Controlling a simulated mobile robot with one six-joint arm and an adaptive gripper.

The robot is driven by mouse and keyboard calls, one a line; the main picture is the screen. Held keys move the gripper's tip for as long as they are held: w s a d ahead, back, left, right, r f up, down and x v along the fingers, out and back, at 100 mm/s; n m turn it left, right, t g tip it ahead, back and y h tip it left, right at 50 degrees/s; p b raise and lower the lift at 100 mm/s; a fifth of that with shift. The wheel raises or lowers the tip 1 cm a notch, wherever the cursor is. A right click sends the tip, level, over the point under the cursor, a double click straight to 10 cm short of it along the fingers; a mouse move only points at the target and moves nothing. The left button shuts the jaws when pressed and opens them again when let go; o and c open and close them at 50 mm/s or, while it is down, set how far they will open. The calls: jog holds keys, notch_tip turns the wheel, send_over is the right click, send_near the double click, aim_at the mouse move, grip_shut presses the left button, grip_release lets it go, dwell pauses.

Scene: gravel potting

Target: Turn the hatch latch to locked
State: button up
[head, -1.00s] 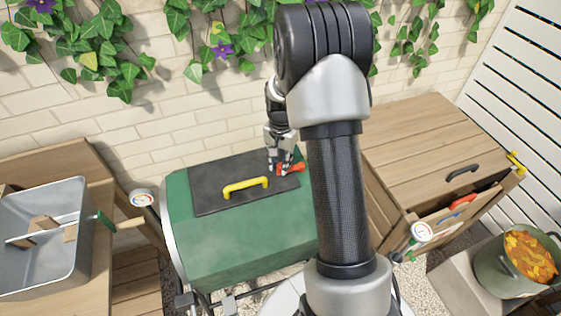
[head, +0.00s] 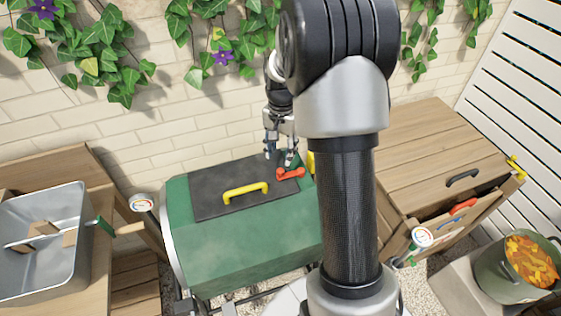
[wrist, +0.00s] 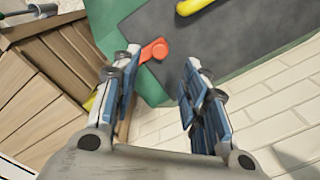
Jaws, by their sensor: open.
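The hatch latch (head: 290,173) is a small red-orange lever at the right edge of the dark hatch panel (head: 215,188) on the green drum. The hatch has a yellow handle (head: 245,192). In the head view the latch lies roughly sideways; I cannot read a locked or unlocked mark. My gripper (head: 280,157) is open and empty, just behind and above the latch, apart from it. In the wrist view the latch (wrist: 153,50) shows near the left fingertip, between my spread fingers (wrist: 158,65).
The green drum (head: 240,245) fills the middle. A yellow part (head: 311,163) shows at its back right. A wooden cabinet (head: 430,150) with a partly open drawer stands right, a metal tub (head: 75,265) left, and a pot of orange leaves (head: 495,275) far right. The brick wall is close behind.

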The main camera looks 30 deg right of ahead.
jog(key=shift+r, duration=2.15)
